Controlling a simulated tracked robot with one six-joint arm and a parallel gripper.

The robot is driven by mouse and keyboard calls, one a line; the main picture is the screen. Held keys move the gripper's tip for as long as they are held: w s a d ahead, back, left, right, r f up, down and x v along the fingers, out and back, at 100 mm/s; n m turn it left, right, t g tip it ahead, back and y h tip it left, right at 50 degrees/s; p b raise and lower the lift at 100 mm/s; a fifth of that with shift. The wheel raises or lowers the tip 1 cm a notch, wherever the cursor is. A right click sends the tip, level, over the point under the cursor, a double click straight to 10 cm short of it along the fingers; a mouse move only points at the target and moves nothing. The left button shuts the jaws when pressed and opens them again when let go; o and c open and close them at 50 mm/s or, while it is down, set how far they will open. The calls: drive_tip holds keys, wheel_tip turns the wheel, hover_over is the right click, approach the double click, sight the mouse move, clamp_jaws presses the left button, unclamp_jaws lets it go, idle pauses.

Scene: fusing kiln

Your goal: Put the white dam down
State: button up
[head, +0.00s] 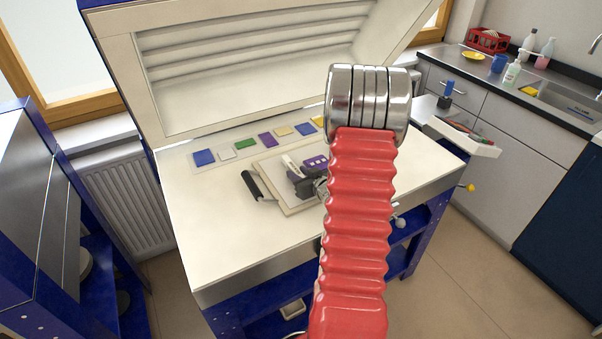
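The white dam (289,162) is a short pale bar above the pale square board (268,168) on the kiln bed. My dark gripper (298,175) is at the bar's lower right end and looks shut on it. The bar sticks out up and to the left from the fingers. I cannot tell whether it touches the board. A purple piece with pale marks (316,162) is just right of the gripper. My red arm hides the right part of the board and part of the wrist.
A row of coloured glass tiles, including a blue one (204,157) and a green one (245,144), lies behind the board. The kiln lid (250,60) stands open behind. The front left of the bed (215,250) is clear.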

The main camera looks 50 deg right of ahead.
drive_tip(key=shift+o, duration=0.4)
drive_tip(key=shift+r, duration=0.1)
drive_tip(key=v, duration=1.2)
drive_tip(key=shift+s, duration=0.1)
drive_tip(key=shift+d, duration=0.1)
